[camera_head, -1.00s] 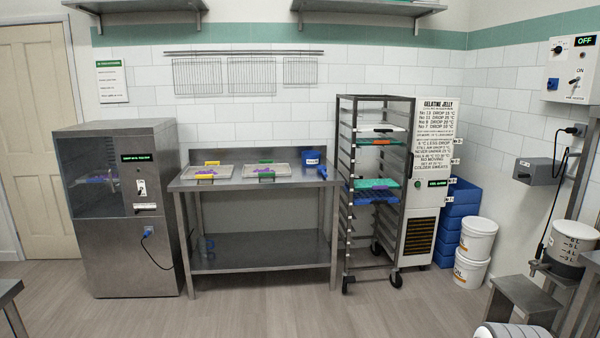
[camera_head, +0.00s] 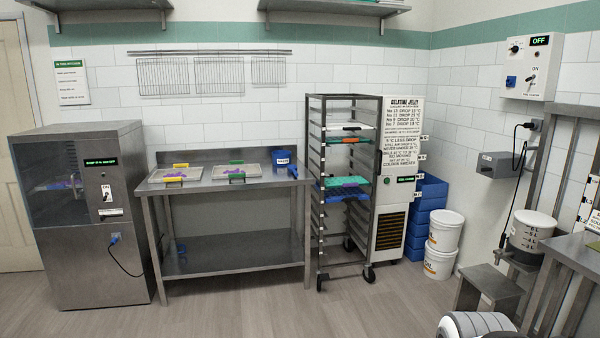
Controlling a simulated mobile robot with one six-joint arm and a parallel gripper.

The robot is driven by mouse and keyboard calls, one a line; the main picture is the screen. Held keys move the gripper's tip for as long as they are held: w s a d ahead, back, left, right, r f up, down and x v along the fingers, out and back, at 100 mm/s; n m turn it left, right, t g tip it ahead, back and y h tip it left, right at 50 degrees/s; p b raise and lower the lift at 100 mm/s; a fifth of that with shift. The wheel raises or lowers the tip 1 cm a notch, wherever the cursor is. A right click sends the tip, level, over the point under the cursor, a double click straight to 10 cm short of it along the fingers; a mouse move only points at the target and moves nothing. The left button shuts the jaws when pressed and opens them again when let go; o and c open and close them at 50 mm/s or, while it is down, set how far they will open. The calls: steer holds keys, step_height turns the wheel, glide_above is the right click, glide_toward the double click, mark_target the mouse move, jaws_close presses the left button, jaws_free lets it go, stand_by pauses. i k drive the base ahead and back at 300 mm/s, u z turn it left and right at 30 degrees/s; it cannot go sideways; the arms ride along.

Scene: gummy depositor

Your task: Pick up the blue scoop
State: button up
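I cannot pick out a blue scoop with certainty. A blue container (camera_head: 284,158) stands at the right end of the steel table (camera_head: 228,184), with a white label on its front. A small blue piece (camera_head: 293,172) shows at its lower right, too small to tell whether it is the scoop. My gripper is not in view, and the table is well away from me across the floor.
Trays (camera_head: 236,173) with purple pieces lie on the table. A wheeled rack (camera_head: 318,215) stands to its right, a steel cabinet (camera_head: 90,235) to its left. White buckets (camera_head: 440,262) and a low steel stool (camera_head: 494,281) are at right. The middle floor is clear.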

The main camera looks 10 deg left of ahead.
mark_target(294, 171)
steer(key=z, duration=0.1)
steer(key=i, duration=3.7)
steer(key=u, duration=0.75)
steer(key=i, duration=1.3)
steer(key=u, duration=0.05)
